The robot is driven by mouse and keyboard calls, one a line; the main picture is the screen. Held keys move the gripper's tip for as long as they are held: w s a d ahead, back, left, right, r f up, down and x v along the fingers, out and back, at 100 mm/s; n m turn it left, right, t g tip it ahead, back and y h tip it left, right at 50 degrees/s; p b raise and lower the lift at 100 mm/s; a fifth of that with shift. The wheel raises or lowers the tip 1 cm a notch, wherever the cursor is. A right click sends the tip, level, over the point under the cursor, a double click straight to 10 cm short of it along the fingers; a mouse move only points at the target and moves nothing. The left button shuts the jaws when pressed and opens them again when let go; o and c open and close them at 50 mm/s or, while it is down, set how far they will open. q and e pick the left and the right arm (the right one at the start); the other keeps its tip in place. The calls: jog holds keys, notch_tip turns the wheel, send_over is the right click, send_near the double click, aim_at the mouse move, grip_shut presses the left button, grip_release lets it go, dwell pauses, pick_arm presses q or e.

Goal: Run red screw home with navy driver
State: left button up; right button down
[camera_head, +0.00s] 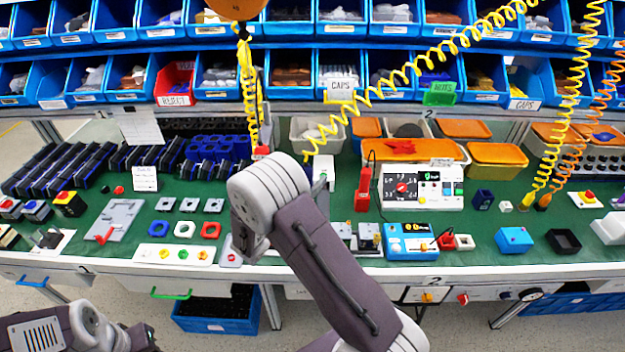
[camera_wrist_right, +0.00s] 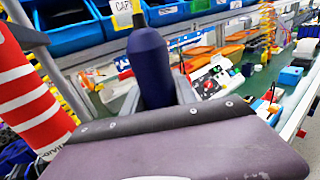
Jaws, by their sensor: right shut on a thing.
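The navy driver (camera_wrist_right: 150,62) shows in the right wrist view as a dark blue rounded body with a narrow dark tip at its top. My right gripper (camera_wrist_right: 158,92) is shut on it, with a grey finger on each side. In the head view my right gripper (camera_head: 246,242) hangs down at the bench's front edge, left of centre, and the driver is hidden there. A small light block with a red spot (camera_head: 231,257) is close beside the gripper; I cannot tell whether this is the red screw. My left arm is at the lower left; its gripper (camera_head: 142,338) is dark and unclear.
Blue bins (camera_head: 342,75) line the back. A yellow coiled hose (camera_head: 380,85) crosses above the bench. A white switch panel (camera_head: 420,187) stands right of my arm. A red and white striped object (camera_wrist_right: 28,95) is close on the left. Green bench mat (camera_head: 340,205) shows between items.

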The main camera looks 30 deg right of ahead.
jog(key=f+b, duration=0.2)
jog(key=f, duration=0.1)
jog(key=f+b, duration=0.1)
jog(key=shift+w+a+f+b, duration=0.1)
jog(key=shift+a+f+b, duration=0.1)
jog(key=shift+a+b, duration=0.15)
jog(key=c, duration=1.8)
grip_release()
grip_shut()
